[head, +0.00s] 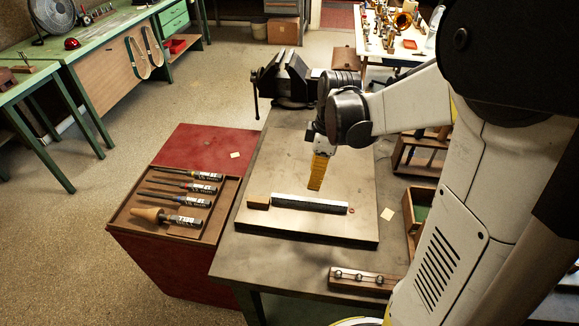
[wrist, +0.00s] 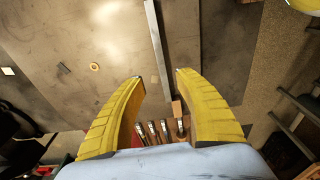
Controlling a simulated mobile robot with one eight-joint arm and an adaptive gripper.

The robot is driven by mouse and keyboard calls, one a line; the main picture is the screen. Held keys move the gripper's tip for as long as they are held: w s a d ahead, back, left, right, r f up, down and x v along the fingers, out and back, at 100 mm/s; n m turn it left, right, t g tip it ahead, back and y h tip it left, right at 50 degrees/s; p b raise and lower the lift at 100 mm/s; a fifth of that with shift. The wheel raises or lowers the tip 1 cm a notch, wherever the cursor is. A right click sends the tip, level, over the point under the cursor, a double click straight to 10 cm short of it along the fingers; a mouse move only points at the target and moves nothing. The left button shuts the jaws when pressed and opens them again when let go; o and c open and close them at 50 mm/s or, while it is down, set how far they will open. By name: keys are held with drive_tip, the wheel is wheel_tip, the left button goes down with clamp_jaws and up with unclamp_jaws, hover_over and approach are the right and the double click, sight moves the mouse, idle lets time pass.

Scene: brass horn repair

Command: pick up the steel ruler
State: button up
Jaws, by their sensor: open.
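The steel ruler appears as a long, narrow grey strip (head: 309,204) lying on a flat plate (head: 330,232) on the bench in the head view. In the wrist view the strip (wrist: 157,45) runs from the top edge down toward the gap between my fingers. A small wooden block (head: 258,201) sits at its left end, and shows near my right fingertip in the wrist view (wrist: 178,108). My gripper (head: 315,188) is open and empty above the plate, fingers pointing down. Its fingertips (wrist: 158,75) lie on either side of the strip's line, apparently above it.
A dark vise (head: 287,80) stands at the bench's back. A tray of several handled tools (head: 180,200) sits on the red cabinet at left. A wooden block with knobs (head: 362,281) lies in front of the plate. A small ring (wrist: 94,67) lies left of the strip.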

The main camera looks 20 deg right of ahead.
sight(309, 199)
drive_tip(key=f+b, duration=0.1)
drive_tip(key=f, duration=0.2)
drive_tip(key=f+b, duration=0.1)
drive_tip(key=f, duration=0.3)
drive_tip(key=a+f+b, duration=0.1)
drive_tip(key=f+b, duration=0.1)
drive_tip(key=f, duration=0.1)
drive_tip(key=shift+w+f, duration=0.25)
drive_tip(key=shift+f, duration=0.1)
drive_tip(key=shift+r, duration=0.1)
clamp_jaws()
